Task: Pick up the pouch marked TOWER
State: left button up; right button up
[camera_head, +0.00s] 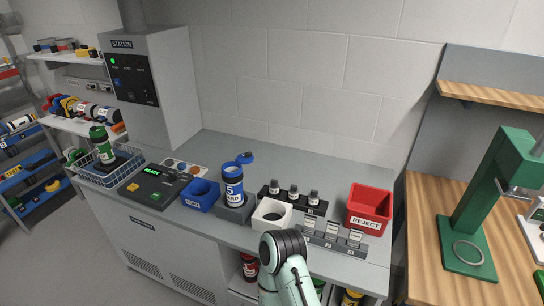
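I see no item with a readable TOWER mark. Several small pale, flat items with dark bands (331,230) stand in a grey slotted rack (320,243) at the front right of the grey counter; their marks are too small to read, and I cannot tell whether they are pouches. One of my arms rises from the bottom edge, in front of the counter, with a dark rounded joint and pale green links. Neither gripper shows in the head view.
The counter holds a blue bin (200,196), a blue-capped tube (232,186) in a grey block, a white holder (271,214), dark-capped vials (293,192) and a red REJECT bin (368,208). A green press (490,190) stands on the wooden bench at right. The counter's back is clear.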

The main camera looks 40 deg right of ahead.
aim_at(331, 233)
jog(key=z, duration=1.25)
